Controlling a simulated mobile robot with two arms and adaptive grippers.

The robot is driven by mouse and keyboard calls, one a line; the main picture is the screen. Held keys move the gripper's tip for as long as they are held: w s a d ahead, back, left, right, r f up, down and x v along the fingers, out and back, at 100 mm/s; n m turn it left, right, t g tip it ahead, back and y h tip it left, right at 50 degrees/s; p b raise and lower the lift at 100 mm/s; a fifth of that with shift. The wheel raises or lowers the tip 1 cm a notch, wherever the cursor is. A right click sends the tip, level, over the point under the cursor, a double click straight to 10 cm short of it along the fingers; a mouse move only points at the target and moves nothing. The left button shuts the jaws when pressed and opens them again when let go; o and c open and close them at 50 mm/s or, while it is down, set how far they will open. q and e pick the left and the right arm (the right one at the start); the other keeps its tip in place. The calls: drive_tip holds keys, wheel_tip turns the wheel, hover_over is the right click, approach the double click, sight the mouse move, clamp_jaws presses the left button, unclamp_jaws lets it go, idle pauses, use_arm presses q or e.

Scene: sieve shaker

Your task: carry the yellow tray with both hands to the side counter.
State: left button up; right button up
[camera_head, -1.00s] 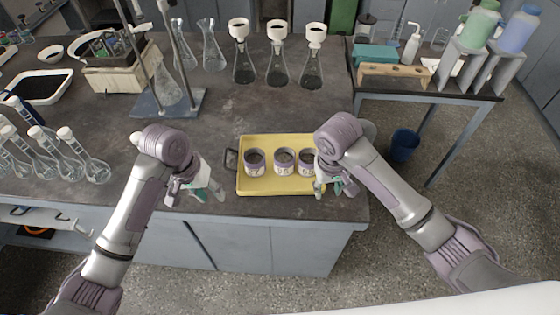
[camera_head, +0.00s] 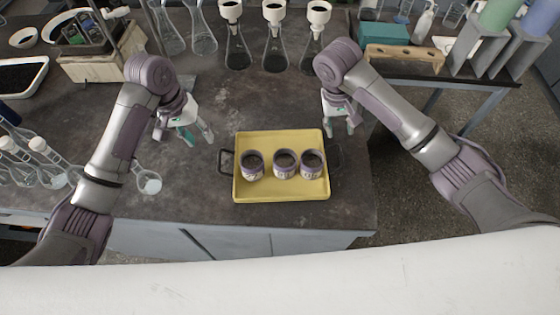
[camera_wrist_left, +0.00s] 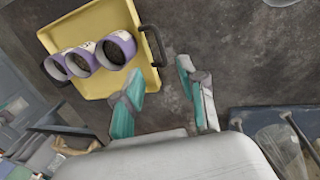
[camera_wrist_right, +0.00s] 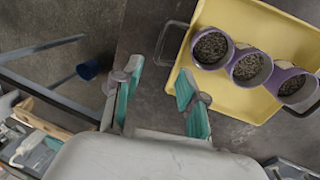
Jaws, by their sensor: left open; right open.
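The yellow tray (camera_head: 281,193) lies on the dark counter near its front edge. It has a dark handle at each short end and holds three purple-rimmed cups of dark grains (camera_head: 285,163). My left gripper (camera_head: 197,138) is open and empty, left of the tray and a little behind its left handle (camera_head: 226,163). In the left wrist view the tray (camera_wrist_left: 98,18) is beyond the open fingers (camera_wrist_left: 166,105). My right gripper (camera_head: 341,128) is open and empty, behind the right handle (camera_head: 335,158). In the right wrist view the handle (camera_wrist_right: 168,42) shows beside the open fingers (camera_wrist_right: 158,95).
Flasks with funnels (camera_head: 274,45) stand behind the tray, and round flasks (camera_head: 40,165) stand at the left. The side counter (camera_head: 400,70) at the right bears a wooden rack (camera_head: 403,57), a teal box (camera_head: 384,35) and cylinder stands. Bare counter surrounds the tray.

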sight(219, 161)
use_arm(q)
drive_tip(key=d+f, duration=0.1)
drive_tip(key=f, duration=0.8)
drive_tip(key=d+f, duration=0.1)
drive_tip(key=f, duration=0.3)
drive_tip(key=shift+d+f, duration=0.35)
use_arm(e)
drive_tip(key=d+f, duration=0.1)
drive_tip(key=f, duration=0.8)
drive_tip(key=d+f, duration=0.1)
drive_tip(key=f, duration=0.3)
drive_tip(key=shift+d+f, duration=0.35)
use_arm(q)
clamp_jaws()
use_arm(e)
clamp_jaws()
use_arm(q)
drive_tip(key=shift+w+r, duration=0.1)
use_arm(e)
drive_tip(key=shift+w, duration=0.1)
